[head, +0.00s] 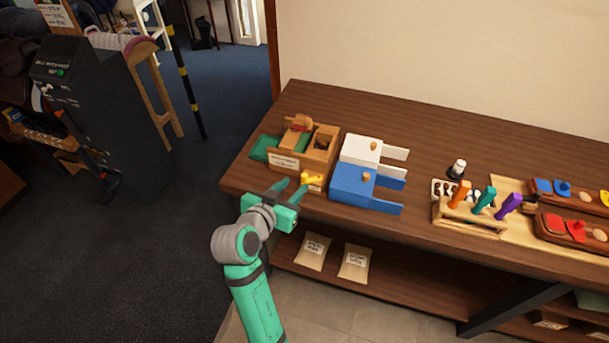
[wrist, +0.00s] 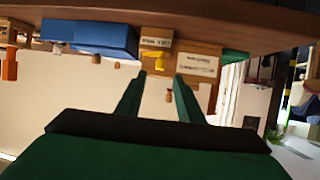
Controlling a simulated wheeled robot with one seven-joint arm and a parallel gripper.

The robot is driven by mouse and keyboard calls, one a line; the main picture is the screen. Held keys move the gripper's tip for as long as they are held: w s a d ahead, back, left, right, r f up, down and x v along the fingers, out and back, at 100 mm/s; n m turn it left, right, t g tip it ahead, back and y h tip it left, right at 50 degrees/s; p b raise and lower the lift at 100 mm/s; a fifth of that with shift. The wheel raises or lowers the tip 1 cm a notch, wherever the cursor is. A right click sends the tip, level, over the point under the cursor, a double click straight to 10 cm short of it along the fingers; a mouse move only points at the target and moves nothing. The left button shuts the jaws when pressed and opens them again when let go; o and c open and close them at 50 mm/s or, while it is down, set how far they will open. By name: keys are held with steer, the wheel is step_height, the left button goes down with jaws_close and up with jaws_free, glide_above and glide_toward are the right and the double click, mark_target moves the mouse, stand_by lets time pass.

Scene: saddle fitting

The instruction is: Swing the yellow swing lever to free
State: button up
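The yellow swing lever (head: 313,178) is on the front of a wooden box (head: 320,152) near the table's front edge. In the wrist view, which looks upside down, the lever (wrist: 154,62) lies across the front of that box beside a printed label. My gripper (head: 292,187) is just left of the lever and in front of the box. It is open, with nothing between its fingers. In the wrist view, the fingertips (wrist: 160,75) show below the lever and look apart from it. The exact gap is unclear.
A blue box (head: 352,185) and a white box (head: 361,150) stand right of the wooden box. A green piece (head: 262,147) sticks out at its left. A rack with coloured handles (head: 467,214) is farther right. Two labelled packets (head: 313,251) lie on the lower shelf.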

mark_target(304, 176)
steer(key=x, duration=0.8)
steer(key=shift+w+d, duration=0.2)
steer(key=shift+w, duration=0.05)
jaws_close()
